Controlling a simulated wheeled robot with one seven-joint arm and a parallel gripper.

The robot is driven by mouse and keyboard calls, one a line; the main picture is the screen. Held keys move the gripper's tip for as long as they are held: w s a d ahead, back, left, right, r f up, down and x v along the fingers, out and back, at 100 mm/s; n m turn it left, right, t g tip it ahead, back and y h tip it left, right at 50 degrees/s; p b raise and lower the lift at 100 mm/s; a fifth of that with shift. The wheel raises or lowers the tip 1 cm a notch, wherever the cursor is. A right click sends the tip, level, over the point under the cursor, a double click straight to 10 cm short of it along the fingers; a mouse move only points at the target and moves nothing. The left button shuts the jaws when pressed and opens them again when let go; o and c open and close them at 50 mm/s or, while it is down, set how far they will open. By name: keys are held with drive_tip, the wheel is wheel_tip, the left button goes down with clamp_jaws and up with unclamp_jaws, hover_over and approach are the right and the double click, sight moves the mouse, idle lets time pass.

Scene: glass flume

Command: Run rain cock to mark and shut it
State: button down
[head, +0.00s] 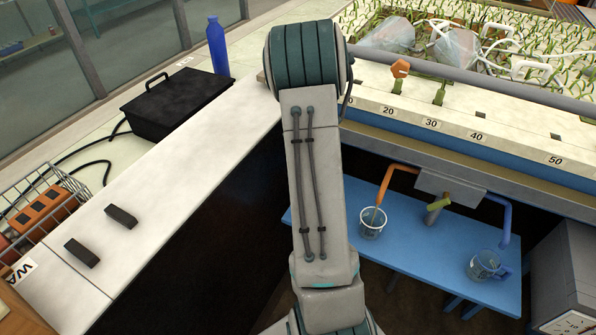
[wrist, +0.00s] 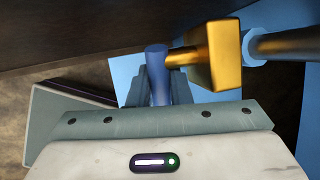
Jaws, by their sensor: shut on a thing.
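In the wrist view my gripper (wrist: 157,92) is shut on a blue handle (wrist: 156,62). In the head view my gripper and this cock do not show. A clear jug (head: 372,226) stands below an orange spout (head: 398,172), and a blue-handled jug (head: 484,268) below a blue spout (head: 505,219). Both spouts leave a grey block (head: 450,184) with an olive lever (head: 437,205). I cannot read marks or water levels in the jugs.
The jugs stand on a blue table (head: 425,243). Above runs the flume edge with a number scale (head: 452,130) and plants behind. At left a white counter (head: 160,195) holds two dark blocks. A black case (head: 178,103) and blue bottle (head: 217,47) stand behind.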

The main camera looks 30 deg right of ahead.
drive_tip(key=shift+w, duration=0.1)
drive_tip(key=c, duration=1.7)
unclamp_jaws()
drive_tip(key=p+v, duration=0.3)
drive_tip(key=v, duration=1)
drive_tip(key=shift+r, duration=0.35)
